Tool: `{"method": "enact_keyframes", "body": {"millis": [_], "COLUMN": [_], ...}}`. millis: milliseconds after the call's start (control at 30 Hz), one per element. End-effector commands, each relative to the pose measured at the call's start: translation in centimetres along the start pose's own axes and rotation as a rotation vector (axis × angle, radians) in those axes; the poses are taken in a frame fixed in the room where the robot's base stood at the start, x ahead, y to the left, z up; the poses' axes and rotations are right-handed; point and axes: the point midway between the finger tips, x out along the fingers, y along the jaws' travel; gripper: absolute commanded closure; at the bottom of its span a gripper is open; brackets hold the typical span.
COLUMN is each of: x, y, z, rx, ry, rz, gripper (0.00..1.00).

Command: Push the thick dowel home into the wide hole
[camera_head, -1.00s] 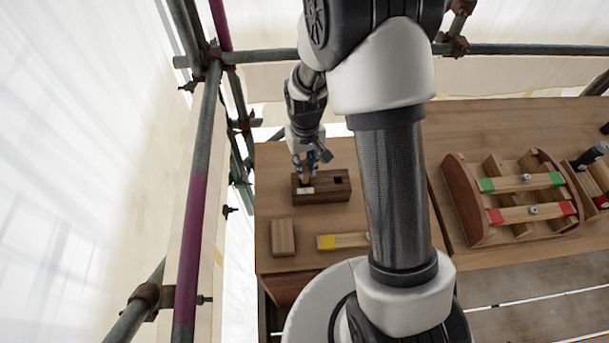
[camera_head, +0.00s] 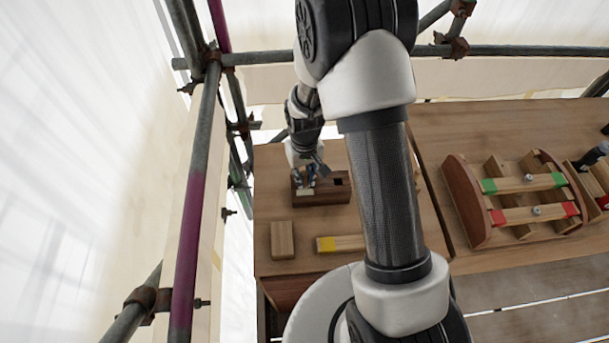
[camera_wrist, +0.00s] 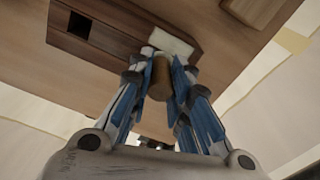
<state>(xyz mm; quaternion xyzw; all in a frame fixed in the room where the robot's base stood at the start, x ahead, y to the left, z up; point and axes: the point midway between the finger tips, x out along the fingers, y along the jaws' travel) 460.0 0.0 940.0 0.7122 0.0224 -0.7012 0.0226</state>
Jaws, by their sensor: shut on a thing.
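A dark brown wooden block (camera_head: 328,196) lies on the left part of the bench. It has a dark square opening (camera_head: 338,181) at its right end and a pale label on its side. My gripper (camera_head: 304,182) is low over the block's left end. In the wrist view my gripper (camera_wrist: 160,88) is shut on the brown round dowel (camera_wrist: 160,76), with blue fingers on both sides. The dowel points at the block (camera_wrist: 120,28) beside the pale label (camera_wrist: 172,42). Its far end and the wide hole under it are hidden, so I cannot tell how deep it sits.
A small wooden block (camera_head: 282,240) and a yellow-ended bar (camera_head: 340,243) lie in front. A wooden rack (camera_head: 475,215) with green- and red-ended bars stands on the right. Scaffold poles (camera_head: 193,200) run along the left. My arm covers the middle of the bench.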

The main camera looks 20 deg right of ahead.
Motion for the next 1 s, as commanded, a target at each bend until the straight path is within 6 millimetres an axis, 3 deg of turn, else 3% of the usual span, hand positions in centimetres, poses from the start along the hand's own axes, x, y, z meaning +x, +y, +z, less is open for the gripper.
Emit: {"method": "enact_keyframes", "body": {"millis": [200, 233, 500, 833, 1000], "x": [1.0, 1.0, 0.8, 0.6, -0.8], "y": [0.0, 0.0, 0.0, 0.0, 0.0], "z": [0.4, 0.5, 0.3, 0.2, 0.2], "rx": [0.0, 0.0, 0.0, 0.0, 0.0], "ry": [-0.011, -0.011, -0.008, -0.006, -0.005], "rz": [-0.001, -0.001, -0.001, 0.0, 0.0], "gripper": [1.0, 0.82, 0.64, 0.63, 0.63]}}
